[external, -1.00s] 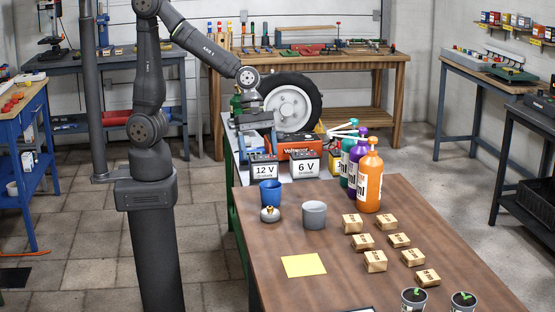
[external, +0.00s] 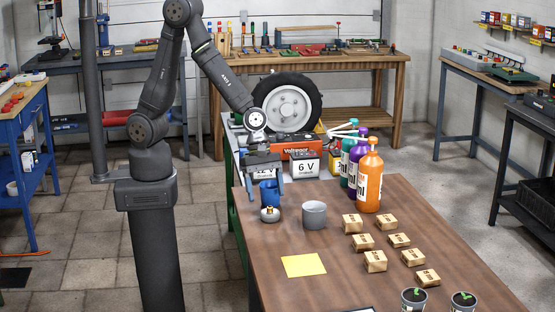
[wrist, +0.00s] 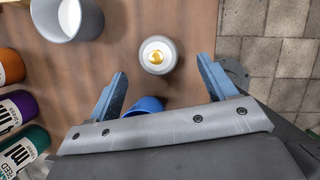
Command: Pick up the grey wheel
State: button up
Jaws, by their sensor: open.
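A large wheel with a black tyre and pale grey rim (external: 288,107) stands upright behind the batteries at the far end; it is not in the wrist view. A small round grey object with a brass-coloured top (external: 269,214) sits on the brown table; it also shows in the wrist view (wrist: 157,55), ahead of my fingers and roughly between their lines. My gripper (external: 263,184) is open and empty, pointing down near the blue cup (external: 268,193). In the wrist view its two fingers (wrist: 162,70) are spread apart, and the cup is mostly hidden under the gripper.
A grey cup (external: 314,215) stands right of the small grey object. Tall bottles, one orange (external: 369,180), stand near the table's far side. Several wooden blocks (external: 375,261) and a yellow sheet (external: 303,265) lie nearer. Batteries (external: 306,166) stand behind the blue cup.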

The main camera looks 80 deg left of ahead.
aim_at(270, 215)
jog(key=shift+w+x, duration=0.1)
jog(key=shift+x, duration=1.1)
jog(key=shift+w+x, duration=0.15)
jog(key=shift+x, duration=1.1)
jog(key=shift+a, duration=0.2)
jog(key=c, duration=1.1)
